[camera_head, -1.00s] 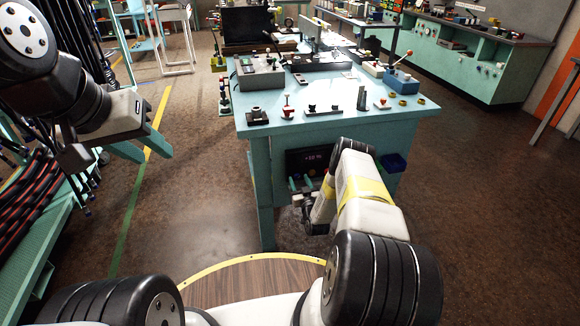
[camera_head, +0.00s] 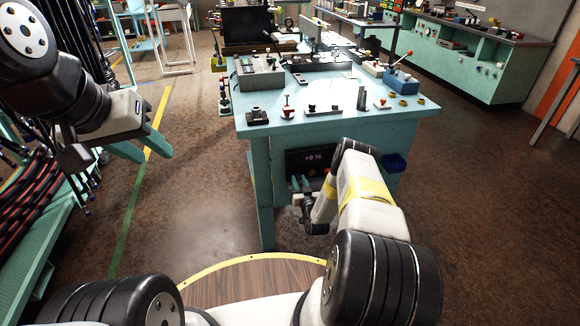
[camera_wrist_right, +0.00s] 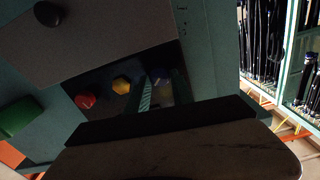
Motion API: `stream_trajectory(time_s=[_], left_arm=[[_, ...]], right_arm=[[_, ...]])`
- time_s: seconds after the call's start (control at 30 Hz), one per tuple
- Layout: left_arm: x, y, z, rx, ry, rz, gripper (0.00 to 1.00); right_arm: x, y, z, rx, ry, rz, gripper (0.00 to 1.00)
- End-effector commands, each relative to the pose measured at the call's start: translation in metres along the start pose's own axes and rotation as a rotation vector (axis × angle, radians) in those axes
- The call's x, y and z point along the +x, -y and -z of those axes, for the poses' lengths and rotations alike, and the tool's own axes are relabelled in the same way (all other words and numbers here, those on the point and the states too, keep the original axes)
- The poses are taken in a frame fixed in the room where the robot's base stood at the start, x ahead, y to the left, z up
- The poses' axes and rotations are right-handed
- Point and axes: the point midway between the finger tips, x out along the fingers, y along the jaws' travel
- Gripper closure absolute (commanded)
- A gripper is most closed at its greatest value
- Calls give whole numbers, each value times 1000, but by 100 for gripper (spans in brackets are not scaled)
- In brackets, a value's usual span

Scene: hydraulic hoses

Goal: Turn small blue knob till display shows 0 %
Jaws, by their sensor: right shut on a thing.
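The dark control panel with its small display (camera_head: 312,155) is on the front of the teal workbench. The display seems to read about +9 %, in small, blurry characters. In the right wrist view, the small blue knob (camera_wrist_right: 158,92) sits between the two teal fingers of my right gripper (camera_wrist_right: 160,94), which is shut on it. It is dim and partly hidden there. In the head view my right gripper (camera_head: 301,184) is at the panel's lower left, and the blue knob cannot be made out. My left gripper (camera_head: 144,148) is open and empty in the air at left.
A yellow knob (camera_wrist_right: 121,84) and a red knob (camera_wrist_right: 85,100) sit beside the blue one on the panel. The teal workbench (camera_head: 262,190) carries several devices on top. Hoses (camera_head: 45,215) hang at far left.

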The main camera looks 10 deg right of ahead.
Motion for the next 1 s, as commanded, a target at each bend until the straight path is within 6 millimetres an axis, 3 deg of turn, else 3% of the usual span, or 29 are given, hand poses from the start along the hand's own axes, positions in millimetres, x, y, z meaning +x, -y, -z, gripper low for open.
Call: stream_trajectory(time_s=[1.0], left_arm=[[0,0,0,0,0,0,64]], right_arm=[[0,-3,-1,835,-2,-1,100]])
